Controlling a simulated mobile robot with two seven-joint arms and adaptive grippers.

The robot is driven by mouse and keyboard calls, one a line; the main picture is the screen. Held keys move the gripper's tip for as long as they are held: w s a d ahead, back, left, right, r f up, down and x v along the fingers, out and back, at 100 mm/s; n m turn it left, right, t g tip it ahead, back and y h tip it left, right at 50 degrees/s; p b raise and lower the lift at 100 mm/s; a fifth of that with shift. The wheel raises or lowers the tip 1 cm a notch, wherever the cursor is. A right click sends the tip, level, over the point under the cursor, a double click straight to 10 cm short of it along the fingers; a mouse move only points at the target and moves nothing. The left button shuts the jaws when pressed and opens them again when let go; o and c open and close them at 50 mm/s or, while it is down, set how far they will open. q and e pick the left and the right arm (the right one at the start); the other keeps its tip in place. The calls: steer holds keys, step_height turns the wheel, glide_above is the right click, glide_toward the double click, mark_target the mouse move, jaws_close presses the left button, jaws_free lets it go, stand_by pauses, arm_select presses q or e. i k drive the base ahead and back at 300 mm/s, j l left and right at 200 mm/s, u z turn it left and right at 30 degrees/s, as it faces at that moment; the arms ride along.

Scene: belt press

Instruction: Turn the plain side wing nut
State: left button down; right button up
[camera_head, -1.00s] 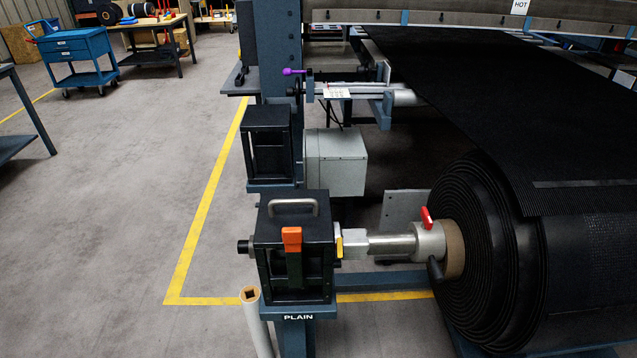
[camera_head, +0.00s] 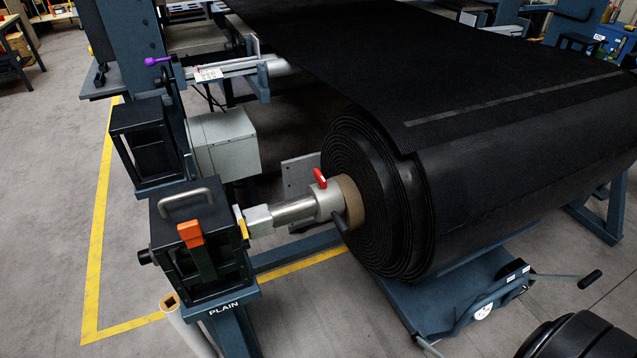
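The stand marked PLAIN (camera_head: 224,307) carries a black housing (camera_head: 200,240) with a grey handle and an orange latch (camera_head: 190,234). A silver shaft (camera_head: 294,211) runs from the housing into the black belt roll (camera_head: 385,200). On the shaft, a light grey collar (camera_head: 328,201) sits against the roll's brown core (camera_head: 350,200). A red wing-shaped part (camera_head: 320,178), which looks like the wing nut, stands on top of this collar. A yellow piece (camera_head: 241,222) shows beside the housing. Neither of my grippers is in view.
A purple-knobbed lever (camera_head: 157,61) and a grey box (camera_head: 223,143) are behind the housing. A pale upright tube (camera_head: 188,325) stands at its front. A blue lift cart (camera_head: 450,305) with a protruding handle is under the roll. Floor at left is clear.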

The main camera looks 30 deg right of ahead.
mark_target(321, 182)
steer(key=k+l+z, duration=0.2)
steer(key=l, duration=0.2)
steer(key=k+l+z, duration=0.1)
steer(key=l+z, duration=0.15)
steer(key=l, duration=0.15)
steer(key=k+l+z, duration=0.2)
steer(key=l, duration=0.25)
steer(key=i, duration=0.1)
